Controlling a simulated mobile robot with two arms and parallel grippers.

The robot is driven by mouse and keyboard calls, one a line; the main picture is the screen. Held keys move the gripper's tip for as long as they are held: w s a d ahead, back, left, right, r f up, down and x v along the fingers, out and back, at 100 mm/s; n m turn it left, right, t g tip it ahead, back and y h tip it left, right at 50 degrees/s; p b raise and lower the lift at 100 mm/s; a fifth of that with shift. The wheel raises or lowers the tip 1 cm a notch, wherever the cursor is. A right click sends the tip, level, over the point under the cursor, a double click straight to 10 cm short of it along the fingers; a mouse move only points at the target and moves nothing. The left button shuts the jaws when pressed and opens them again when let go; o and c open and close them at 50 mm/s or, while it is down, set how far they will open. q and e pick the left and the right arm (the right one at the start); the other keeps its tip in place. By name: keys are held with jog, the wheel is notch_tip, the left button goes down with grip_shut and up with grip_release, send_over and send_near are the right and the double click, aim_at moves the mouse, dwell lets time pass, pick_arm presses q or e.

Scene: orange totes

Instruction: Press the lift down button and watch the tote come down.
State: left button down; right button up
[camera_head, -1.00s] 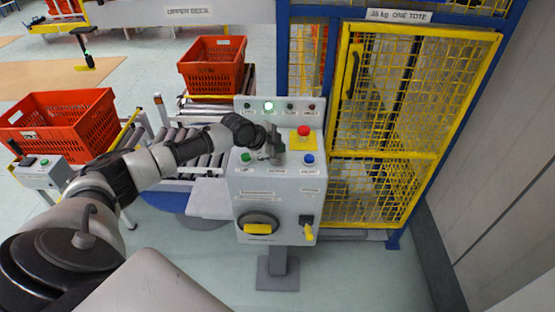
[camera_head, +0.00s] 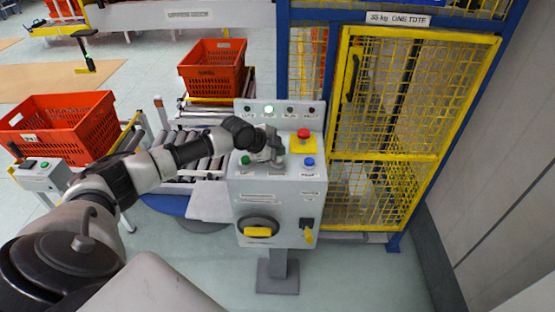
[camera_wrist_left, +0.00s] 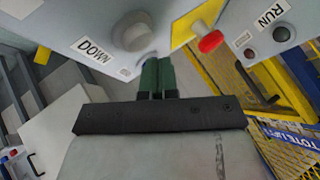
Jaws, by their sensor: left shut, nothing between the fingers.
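The grey control panel (camera_head: 265,190) stands before the lift cage. My left gripper (camera_head: 272,153) is shut and empty, over its button row between a green button (camera_head: 245,160) and a blue button (camera_head: 309,162), hiding part of the row. In the left wrist view, the closed green fingers (camera_wrist_left: 157,75) are just below a round grey button (camera_wrist_left: 132,32) beside a DOWN label (camera_wrist_left: 95,50); I cannot tell whether they touch it. One orange tote (camera_head: 212,75) sits on rollers behind the panel, another (camera_head: 65,130) at the left. My right gripper is out of view.
A red mushroom button (camera_head: 303,132) on a yellow plate is close right of my gripper. The yellow mesh gate (camera_head: 385,155) of the blue-framed cage is at the right. Rollers (camera_head: 195,148) lie behind my left arm.

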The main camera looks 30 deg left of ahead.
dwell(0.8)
pick_arm(q)
jog(key=shift+f+b, duration=0.35)
jog(key=shift+f, duration=0.1)
